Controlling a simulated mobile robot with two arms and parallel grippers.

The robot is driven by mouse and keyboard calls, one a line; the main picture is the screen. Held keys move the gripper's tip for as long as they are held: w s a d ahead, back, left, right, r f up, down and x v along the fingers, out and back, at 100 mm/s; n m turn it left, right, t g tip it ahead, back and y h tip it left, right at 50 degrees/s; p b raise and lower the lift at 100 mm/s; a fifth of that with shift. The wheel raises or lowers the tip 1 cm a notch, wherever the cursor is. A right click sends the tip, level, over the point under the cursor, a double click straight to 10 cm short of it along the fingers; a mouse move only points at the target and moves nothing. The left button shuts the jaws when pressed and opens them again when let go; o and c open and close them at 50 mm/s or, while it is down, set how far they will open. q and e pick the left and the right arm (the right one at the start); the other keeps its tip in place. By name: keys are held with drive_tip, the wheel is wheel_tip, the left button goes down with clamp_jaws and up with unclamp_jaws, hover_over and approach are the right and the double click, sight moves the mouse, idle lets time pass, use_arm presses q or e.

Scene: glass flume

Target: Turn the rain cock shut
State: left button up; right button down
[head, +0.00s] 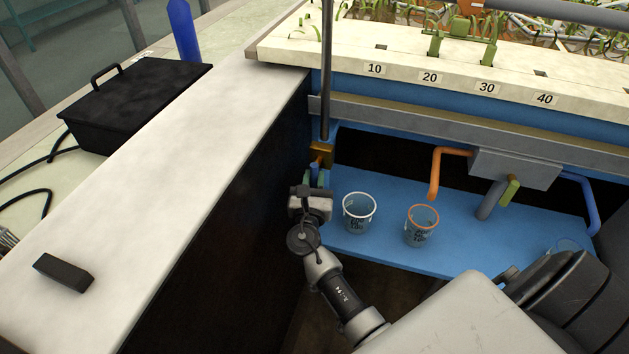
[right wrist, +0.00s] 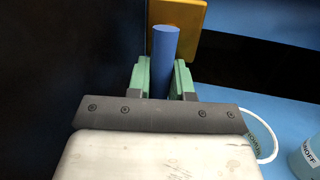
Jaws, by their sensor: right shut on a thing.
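The rain cock is a small brass-yellow block (head: 321,150) at the foot of a thin dark upright pipe, at the left end of the blue shelf. It also shows in the right wrist view (right wrist: 188,22). A blue round handle (right wrist: 164,48) sticks out from it. My right gripper (head: 318,176) reaches up to the cock from below. In the right wrist view its green fingers (right wrist: 160,76) stand on both sides of the blue handle and are shut on it. The handle's inner end is hidden between the fingers. My left gripper is not in view.
A clear white-rimmed cup (head: 359,213) stands close right of my right gripper, with an orange-rimmed cup (head: 421,225) further right. A dark side wall (head: 245,165) is close on the left. An orange pipe (head: 435,172) and a blue pipe (head: 588,203) hang over the shelf.

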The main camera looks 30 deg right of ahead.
drive_tip(key=c, duration=1)
unclamp_jaws()
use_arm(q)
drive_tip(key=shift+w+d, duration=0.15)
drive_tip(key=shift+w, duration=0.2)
use_arm(e)
drive_tip(key=v, duration=1.1)
drive_tip(key=shift+r, duration=0.1)
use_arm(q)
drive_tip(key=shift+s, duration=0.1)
use_arm(e)
drive_tip(key=shift+w, duration=0.1)
